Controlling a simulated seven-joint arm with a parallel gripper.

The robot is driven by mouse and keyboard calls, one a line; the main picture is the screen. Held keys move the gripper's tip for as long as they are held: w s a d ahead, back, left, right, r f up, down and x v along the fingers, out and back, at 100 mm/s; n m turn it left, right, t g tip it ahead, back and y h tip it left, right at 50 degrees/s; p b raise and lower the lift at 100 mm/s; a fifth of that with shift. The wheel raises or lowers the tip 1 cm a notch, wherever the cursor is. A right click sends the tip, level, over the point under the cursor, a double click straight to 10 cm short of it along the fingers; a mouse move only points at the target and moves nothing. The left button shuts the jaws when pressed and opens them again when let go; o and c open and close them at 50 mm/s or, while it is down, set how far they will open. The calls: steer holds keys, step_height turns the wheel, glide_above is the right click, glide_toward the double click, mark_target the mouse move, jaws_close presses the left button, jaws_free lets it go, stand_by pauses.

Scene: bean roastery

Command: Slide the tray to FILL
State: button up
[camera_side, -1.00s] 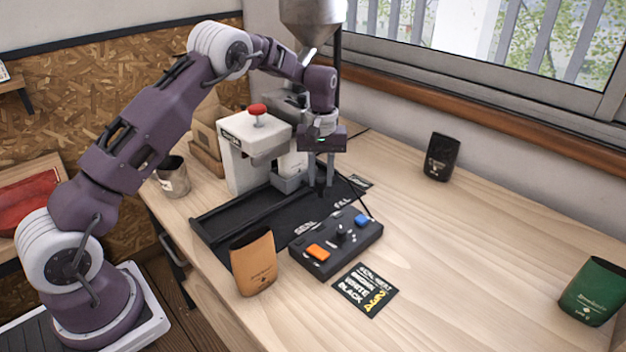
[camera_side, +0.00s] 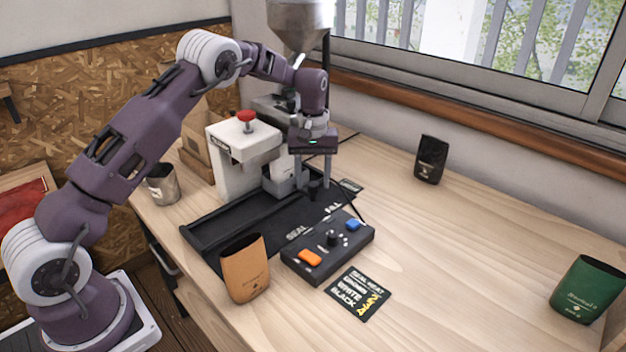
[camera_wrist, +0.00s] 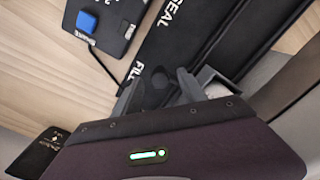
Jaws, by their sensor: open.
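The black tray track (camera_side: 225,225) lies on the table in front of the sealer, with SEAL and FILL printed along its near edge. A grey tray (camera_side: 280,180) sits at the sealer end toward FILL, beside my fingers; in the wrist view its edge (camera_wrist: 212,80) shows just right of them. A dark round knob (camera_wrist: 160,77) lies between my fingertips in the wrist view, near the FILL mark. My gripper (camera_side: 320,190) points down at the FILL end of the track. Its two fingers are apart, one on each side of the knob, and I cannot tell whether they touch it.
A control box (camera_side: 327,247) with orange and blue buttons stands in front of the track. A brown bag (camera_side: 245,270) stands at its left end. A black bag (camera_side: 431,158) and a green bag (camera_side: 588,288) stand to the right. The table's right middle is clear.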

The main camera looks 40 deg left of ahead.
step_height(320, 180, up, 7)
steer(key=shift+f, duration=0.2)
steer(key=f+t+y, duration=0.1)
steer(key=f, duration=0.1)
steer(key=f+t+y, duration=0.1)
steer(key=f, duration=0.2)
steer(key=f+t+y, duration=0.1)
steer(key=f, duration=0.1)
steer(key=shift+s+d+f, duration=0.15)
steer(key=shift+s+d, duration=0.05)
steer(key=shift+c, duration=0.6)
jaws_close()
